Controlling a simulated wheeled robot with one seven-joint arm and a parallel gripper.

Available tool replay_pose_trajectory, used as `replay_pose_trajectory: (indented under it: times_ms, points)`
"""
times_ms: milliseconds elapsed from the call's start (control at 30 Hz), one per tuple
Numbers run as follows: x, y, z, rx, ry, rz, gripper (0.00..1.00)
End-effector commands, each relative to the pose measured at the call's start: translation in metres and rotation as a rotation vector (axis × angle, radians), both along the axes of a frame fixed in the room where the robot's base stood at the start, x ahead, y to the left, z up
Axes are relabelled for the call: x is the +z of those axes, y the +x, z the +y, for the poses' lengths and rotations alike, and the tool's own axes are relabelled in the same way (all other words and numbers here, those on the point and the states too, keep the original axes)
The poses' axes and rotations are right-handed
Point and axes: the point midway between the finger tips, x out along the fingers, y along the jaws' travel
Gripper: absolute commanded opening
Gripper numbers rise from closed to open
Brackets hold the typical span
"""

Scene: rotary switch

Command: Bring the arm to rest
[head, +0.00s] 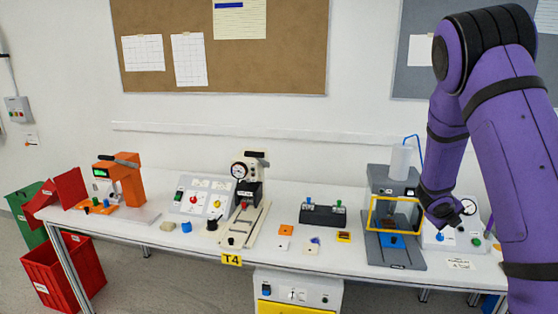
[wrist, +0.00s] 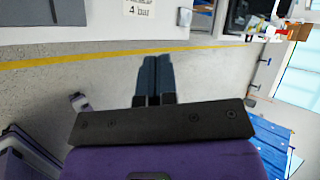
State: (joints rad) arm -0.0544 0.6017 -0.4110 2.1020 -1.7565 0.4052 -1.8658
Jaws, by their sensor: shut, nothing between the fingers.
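My arm, purple with black bands, rises at the right of the head view and bends down. Its dark gripper end (head: 447,217) is in front of a panel at the right end of the table; the fingers are hard to make out there. In the wrist view my gripper (wrist: 154,60) has its two dark fingers side by side, shut and empty, with grey floor behind them. A white cabinet (head: 298,283) with a small switch on its front is below the table, away from my gripper.
A long white table (head: 150,228) carries an orange press (head: 128,180), a sloped control box (head: 201,200), a gauge press (head: 246,195) and a grey station with yellow frame (head: 396,215). Red bins (head: 78,270) stand at left. The wrist view shows a yellow floor line (wrist: 60,58).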

Motion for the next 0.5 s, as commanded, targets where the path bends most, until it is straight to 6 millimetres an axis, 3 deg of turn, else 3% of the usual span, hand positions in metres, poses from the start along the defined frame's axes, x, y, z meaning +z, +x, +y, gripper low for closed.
replay_pose_trajectory:
  times_ms: [33, 200, 500]
  points:
    - [0.019, -0.004, 0.004, -0.072, 0.033, -0.082, 0.0]
    - [0.073, -0.027, 0.023, -0.377, 0.18, -0.372, 0.0]
    - [0.152, -0.084, 0.061, -0.912, 0.46, -0.815, 0.0]
